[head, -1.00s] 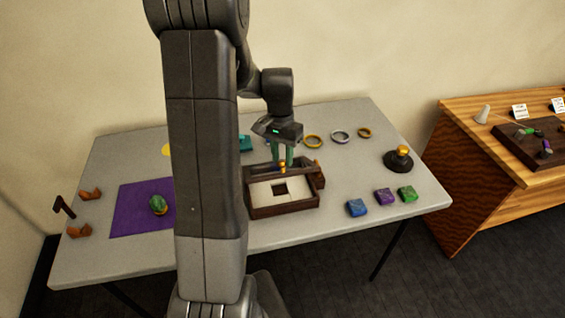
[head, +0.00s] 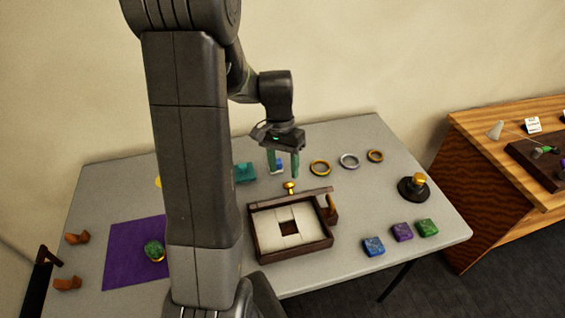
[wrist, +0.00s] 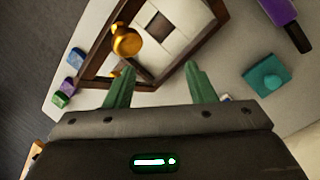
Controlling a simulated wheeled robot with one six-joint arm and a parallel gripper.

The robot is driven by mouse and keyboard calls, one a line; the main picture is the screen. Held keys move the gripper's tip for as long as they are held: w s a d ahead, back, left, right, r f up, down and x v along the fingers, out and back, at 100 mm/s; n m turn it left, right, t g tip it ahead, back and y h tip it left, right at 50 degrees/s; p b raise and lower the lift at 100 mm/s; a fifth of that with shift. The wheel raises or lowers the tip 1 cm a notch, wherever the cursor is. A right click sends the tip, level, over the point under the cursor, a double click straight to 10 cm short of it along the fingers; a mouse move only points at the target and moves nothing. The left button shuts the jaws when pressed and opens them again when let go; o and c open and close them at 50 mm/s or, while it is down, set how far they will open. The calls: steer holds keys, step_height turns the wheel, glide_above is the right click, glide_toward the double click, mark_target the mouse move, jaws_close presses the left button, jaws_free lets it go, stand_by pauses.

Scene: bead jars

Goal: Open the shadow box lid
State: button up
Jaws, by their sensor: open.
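The shadow box (head: 292,252) is a dark wooden tray on the table. White panels around a small dark square show inside it. A dark bar with a gold knob (head: 290,187) runs along its back side; it looks like the lid's edge, but I cannot tell the lid's angle. In the wrist view the knob (wrist: 126,40) is up and left of the fingers, outside them. My gripper (head: 286,174) is open and empty, above and behind the knob, apart from it. Its green fingers also show in the wrist view (wrist: 160,78).
A wooden block (head: 332,210) stands at the box's right side. Three rings (head: 349,161) lie behind right, and a black stand with a gold top (head: 413,187) is at right. Blue, purple and green blocks (head: 402,232) lie front right. A purple mat (head: 125,260) is at left.

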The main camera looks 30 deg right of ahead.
steer(key=a+b+v, duration=0.1)
steer(key=v, duration=1.2)
steer(key=shift+d+r+b, duration=0.3)
steer(key=shift+d+r, duration=0.1)
steer(key=shift+d, duration=0.1)
steer(key=shift+w, duration=0.1)
